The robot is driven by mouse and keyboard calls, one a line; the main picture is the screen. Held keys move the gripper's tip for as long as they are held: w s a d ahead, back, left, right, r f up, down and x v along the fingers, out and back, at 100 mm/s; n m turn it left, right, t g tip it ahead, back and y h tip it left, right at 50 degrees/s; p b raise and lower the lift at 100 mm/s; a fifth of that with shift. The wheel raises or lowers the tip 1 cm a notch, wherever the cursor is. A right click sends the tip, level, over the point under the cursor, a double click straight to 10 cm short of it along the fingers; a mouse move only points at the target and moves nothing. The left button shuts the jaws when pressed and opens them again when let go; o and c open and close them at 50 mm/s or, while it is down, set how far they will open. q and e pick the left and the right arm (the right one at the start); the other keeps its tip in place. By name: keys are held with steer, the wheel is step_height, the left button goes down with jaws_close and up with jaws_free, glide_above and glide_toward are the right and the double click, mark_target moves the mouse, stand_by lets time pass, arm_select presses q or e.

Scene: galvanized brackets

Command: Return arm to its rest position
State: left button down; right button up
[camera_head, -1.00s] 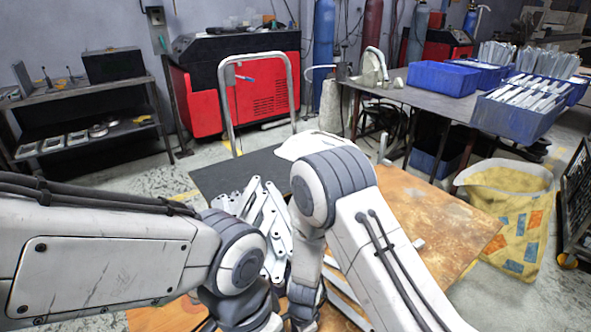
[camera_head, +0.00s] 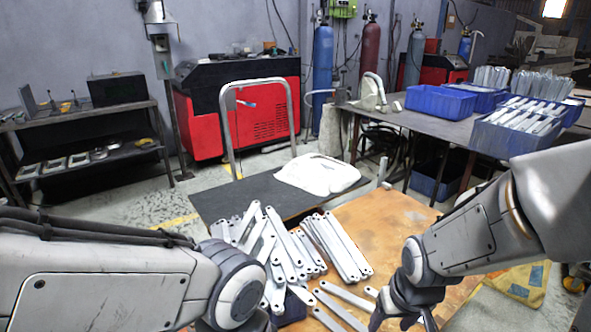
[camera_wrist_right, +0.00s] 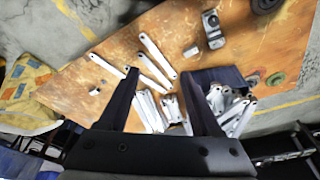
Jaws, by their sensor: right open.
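My right gripper (camera_head: 403,322) hangs open and empty at the lower right in the head view, over the right part of the brown work table (camera_head: 400,222). In the right wrist view the same gripper (camera_wrist_right: 160,75) has its two dark fingers wide apart, with nothing between the tips but table and brackets beyond.
A few separate brackets (camera_head: 347,296) lie near the right gripper. Blue bins (camera_head: 440,102) with brackets stand on the rear bench. A yellow patterned bag (camera_head: 519,287) stands right of the table, partly behind my arm.

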steer(key=s+a+r+n+g+y+p, duration=0.1)
steer(key=s+a+r+n+g+p, duration=0.1)
steer(key=s+a+r+n+p, duration=0.5)
steer(key=s+a+r+p, duration=0.2)
steer(key=s+a+r, duration=0.4)
steer(key=r, duration=0.2)
steer(key=shift+s+a+r+g, duration=0.15)
steer(key=shift+r+g, duration=0.15)
steer(key=shift+r, duration=0.1)
